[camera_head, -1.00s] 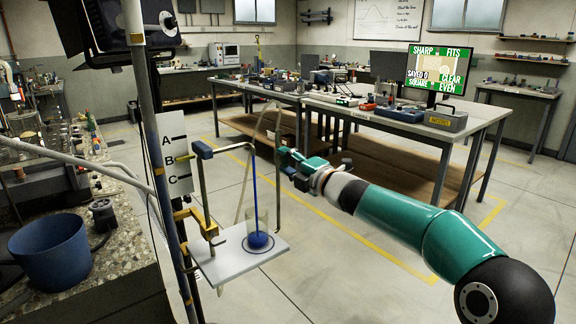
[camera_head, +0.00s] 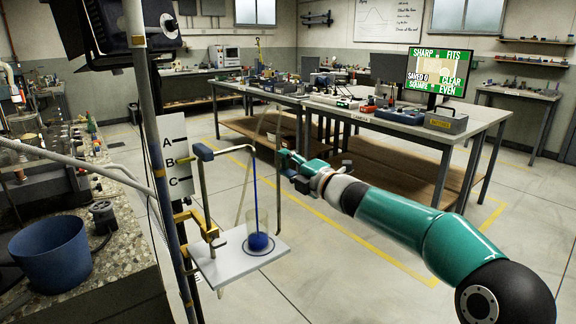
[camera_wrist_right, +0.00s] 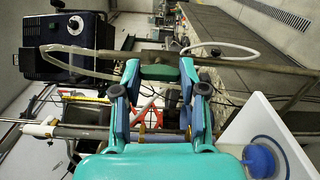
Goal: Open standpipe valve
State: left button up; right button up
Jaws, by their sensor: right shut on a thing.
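A thin grey standpipe (camera_head: 279,205) stands upright at the right edge of a small white shelf. My right gripper (camera_head: 284,160) reaches it from the right, about halfway up. In the right wrist view the gripper (camera_wrist_right: 158,78) has its fingers on both sides of a teal piece (camera_wrist_right: 158,71) on the pipe, which looks like the valve handle. The fingers partly hide it, and its turn angle is hard to tell. My left gripper is not seen.
A blue bucket (camera_head: 50,255) stands on the stone-topped bench (camera_head: 125,235) at the left. A post with a white A-B-C board (camera_head: 176,155) stands left of the shelf. Tables and a monitor (camera_head: 437,73) are behind.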

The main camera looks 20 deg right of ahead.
jog(key=shift+f, duration=0.45)
jog(key=o, duration=1.1)
jog(key=shift+o, duration=0.2)
jog(key=shift+r, duration=0.2)
jog(key=shift+r, duration=0.1)
jog(key=v, duration=1.2)
